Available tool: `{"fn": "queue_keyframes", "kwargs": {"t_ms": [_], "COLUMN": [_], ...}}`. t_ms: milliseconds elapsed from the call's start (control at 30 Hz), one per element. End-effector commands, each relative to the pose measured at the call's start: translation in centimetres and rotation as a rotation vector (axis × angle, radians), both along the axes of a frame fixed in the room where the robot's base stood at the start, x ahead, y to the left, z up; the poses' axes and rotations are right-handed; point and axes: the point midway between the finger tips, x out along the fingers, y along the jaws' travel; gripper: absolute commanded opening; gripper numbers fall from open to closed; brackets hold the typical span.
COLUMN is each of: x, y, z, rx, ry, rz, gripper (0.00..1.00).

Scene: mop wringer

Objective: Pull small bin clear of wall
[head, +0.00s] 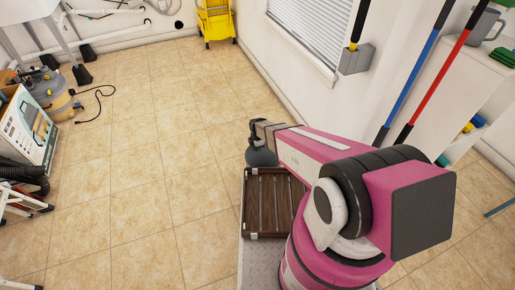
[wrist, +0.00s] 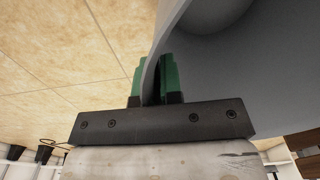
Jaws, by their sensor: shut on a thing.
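The small bin (head: 262,157) is dark grey and rounded, and shows just below my gripper (head: 262,130) in the head view. My arm hides part of it. In the wrist view, the green fingers of my gripper (wrist: 157,82) are shut on the rim of the bin, with its curved grey wall (wrist: 245,80) filling the right side. The white wall (head: 262,62) runs along the right in the head view. My arm covers the place between bin and wall, so I cannot tell the gap.
A brown slatted tray (head: 248,215) lies just in front of the bin. A yellow mop bucket (head: 214,22) stands at the back by the wall. A vacuum (head: 50,93) and a box (head: 25,130) are at the left. The tiled floor (head: 150,120) between is clear.

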Motion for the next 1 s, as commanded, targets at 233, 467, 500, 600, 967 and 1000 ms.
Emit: {"fn": "queue_keyframes", "kwargs": {"t_ms": [233,467,500,600,967,1000], "x": [0.0,0.0,0.0,-0.1,-0.2,-0.2], "y": [0.1,0.0,0.0,0.0,0.0,0.0], "z": [-0.1,0.1,0.4,1.4,8.0,8.6], "rx": [0.004,0.001,0.001,0.001,0.002,0.003], "ry": [-0.001,-0.001,-0.001,-0.001,-0.002,-0.001], "rz": [-0.004,-0.002,-0.002,-0.001,-0.002,-0.002], "gripper": [0.36,0.36,0.36,0.36,0.36,0.36]}}
